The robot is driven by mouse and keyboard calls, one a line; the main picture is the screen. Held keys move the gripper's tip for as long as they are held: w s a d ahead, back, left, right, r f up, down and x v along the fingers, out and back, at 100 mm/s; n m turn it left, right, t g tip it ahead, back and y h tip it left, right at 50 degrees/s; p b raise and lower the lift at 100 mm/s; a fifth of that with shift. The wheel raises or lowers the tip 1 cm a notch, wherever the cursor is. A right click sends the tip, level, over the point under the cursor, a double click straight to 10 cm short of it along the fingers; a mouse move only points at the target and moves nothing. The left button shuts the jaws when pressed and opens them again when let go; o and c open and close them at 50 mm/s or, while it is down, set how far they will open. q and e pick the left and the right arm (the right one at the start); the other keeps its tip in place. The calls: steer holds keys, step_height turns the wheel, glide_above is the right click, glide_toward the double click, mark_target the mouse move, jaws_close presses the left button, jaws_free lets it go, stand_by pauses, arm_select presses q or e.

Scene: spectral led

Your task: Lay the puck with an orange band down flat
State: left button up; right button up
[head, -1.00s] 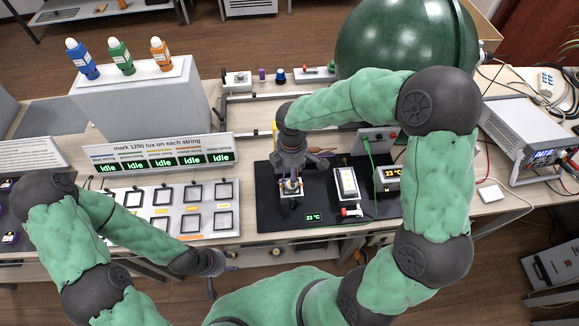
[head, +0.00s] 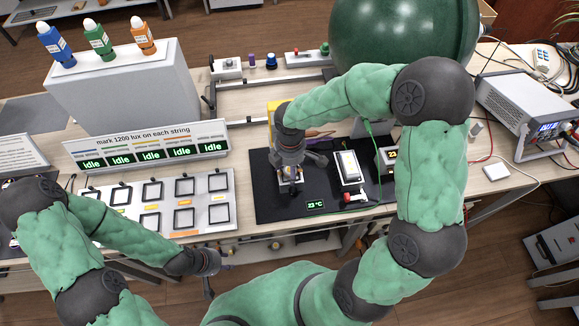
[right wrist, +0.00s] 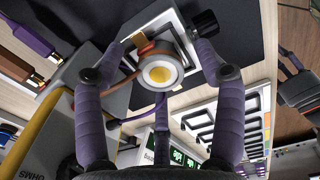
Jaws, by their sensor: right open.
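The puck (right wrist: 160,70) shows in the right wrist view as a round piece with a yellow centre, a pale ring and an orange-brown band. It sits at a square metal-framed fixture on the black mat (head: 268,207). My right gripper (right wrist: 160,74) is open, with one purple finger on each side of the puck and gaps visible. In the head view my right gripper (head: 290,170) is over the fixture and hides most of the puck. My left gripper (head: 216,272) is open and empty in front of the table's front edge.
A panel of square frames (head: 168,222) lies left. A large green sphere (head: 400,40) stands behind, and cables run at the right.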

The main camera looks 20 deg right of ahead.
steer(key=c, duration=1.3)
steer(key=shift+r, duration=0.1)
steer(key=shift+c, duration=0.2)
steer(key=shift+r+p, duration=1.45)
steer(key=shift+p, duration=0.1)
steer(key=shift+r+p, duration=0.25)
steer(key=shift+p, duration=0.05)
